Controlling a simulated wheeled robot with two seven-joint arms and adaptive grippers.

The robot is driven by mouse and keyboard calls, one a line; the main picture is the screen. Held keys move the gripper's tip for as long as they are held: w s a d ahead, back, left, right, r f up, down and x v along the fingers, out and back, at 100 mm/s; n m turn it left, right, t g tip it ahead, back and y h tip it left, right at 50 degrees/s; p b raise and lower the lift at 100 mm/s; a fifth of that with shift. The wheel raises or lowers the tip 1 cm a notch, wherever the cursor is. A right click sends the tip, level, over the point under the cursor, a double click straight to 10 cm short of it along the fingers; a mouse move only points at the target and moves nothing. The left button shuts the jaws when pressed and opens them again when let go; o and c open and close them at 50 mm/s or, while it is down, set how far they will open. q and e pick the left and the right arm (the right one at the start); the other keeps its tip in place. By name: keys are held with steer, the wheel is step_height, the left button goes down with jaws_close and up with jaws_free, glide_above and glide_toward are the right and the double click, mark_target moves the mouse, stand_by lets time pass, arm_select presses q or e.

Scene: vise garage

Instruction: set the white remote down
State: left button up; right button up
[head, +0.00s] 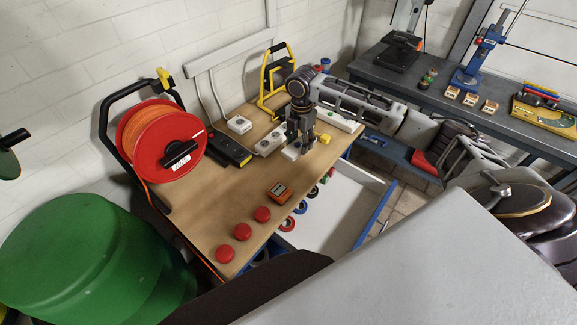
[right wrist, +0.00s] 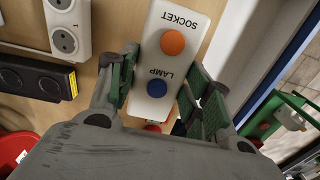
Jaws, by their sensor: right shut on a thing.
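The white remote (right wrist: 172,62) is between the green-padded fingers of my right gripper (right wrist: 163,92) in the right wrist view. It has an orange button marked SOCKET and a blue button marked LAMP. In the head view the remote (head: 291,153) shows as a small white end beside the fingers of my right gripper (head: 303,148), which point down over the wooden table (head: 235,192). The gripper is shut on the remote. I cannot tell whether the remote touches the table. My left gripper is not in view.
White sockets (head: 239,124) and a black power strip (head: 228,149) lie left of the gripper. An orange cable reel (head: 160,140) stands at the left. Bare wood lies between them.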

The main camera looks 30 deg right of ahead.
steer(key=shift+w+a, duration=0.1)
steer(key=shift+a, duration=0.05)
steer(key=shift+s+d+n, duration=0.2)
steer(key=shift+d+n, duration=0.05)
steer(key=shift+n, duration=0.05)
steer(key=shift+w+a, duration=0.1)
steer(key=shift+a, duration=0.05)
steer(key=shift+f, duration=0.1)
glide_above(299, 167)
steer(key=shift+w+f+p, duration=0.15)
steer(key=shift+f+p, duration=0.2)
steer(key=shift+f, duration=2.7)
steer(key=shift+f, duration=0.1)
steer(key=shift+f, duration=1.8)
